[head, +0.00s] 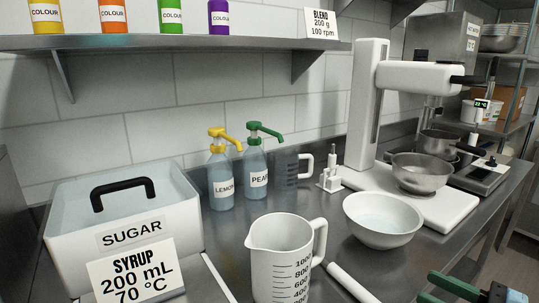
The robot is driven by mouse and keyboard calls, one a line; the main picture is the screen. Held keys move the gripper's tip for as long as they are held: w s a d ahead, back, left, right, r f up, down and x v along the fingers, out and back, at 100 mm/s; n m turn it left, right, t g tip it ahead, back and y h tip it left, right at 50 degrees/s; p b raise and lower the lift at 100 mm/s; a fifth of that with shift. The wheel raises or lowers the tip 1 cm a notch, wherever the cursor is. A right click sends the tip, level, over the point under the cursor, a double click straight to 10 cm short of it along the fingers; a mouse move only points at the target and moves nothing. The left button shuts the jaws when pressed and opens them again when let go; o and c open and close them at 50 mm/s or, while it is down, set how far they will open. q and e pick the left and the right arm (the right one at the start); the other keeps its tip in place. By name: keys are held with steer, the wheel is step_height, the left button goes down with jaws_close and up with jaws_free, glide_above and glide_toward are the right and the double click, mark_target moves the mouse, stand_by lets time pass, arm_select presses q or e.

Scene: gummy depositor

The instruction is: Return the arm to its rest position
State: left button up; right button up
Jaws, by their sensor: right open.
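My right gripper (432,286) is at the bottom right corner, partly cut off by the frame edge. Its green fingers are apart, pointing left over the front of the steel counter (400,270), with nothing seen between them. My left gripper is not in view.
A measuring jug (280,262), a white bowl (383,222) and a white rod-like handle (352,284) are left of the gripper. A stand mixer (368,110) with a steel bowl (420,172), a scale (482,176), pump bottles (222,180) and a sugar bin (125,215) stand behind.

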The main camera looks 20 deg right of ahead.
steer(key=s+d+f+m+h+p, duration=0.2)
steer(key=s+f+m+h+p, duration=0.15)
steer(key=f+m, duration=0.6)
steer(key=s+d+f+m+h+p, duration=0.25)
steer(key=f+m+h, duration=0.2)
steer(key=m, duration=0.95)
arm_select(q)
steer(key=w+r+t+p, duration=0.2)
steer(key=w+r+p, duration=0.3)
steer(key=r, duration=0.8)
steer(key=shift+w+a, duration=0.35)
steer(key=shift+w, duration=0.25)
arm_select(e)
steer(key=s+a+f+m+g+y, duration=0.1)
steer(key=s+a+f+m+g, duration=0.5)
steer(key=s+a+f+m, duration=0.9)
steer(key=a+m, duration=0.1)
steer(key=a, duration=0.2)
steer(key=shift+s+a+f+g, duration=0.25)
steer(key=shift+s+f+g, duration=0.05)
steer(key=shift+g, duration=0.1)
steer(key=shift+m, duration=0.25)
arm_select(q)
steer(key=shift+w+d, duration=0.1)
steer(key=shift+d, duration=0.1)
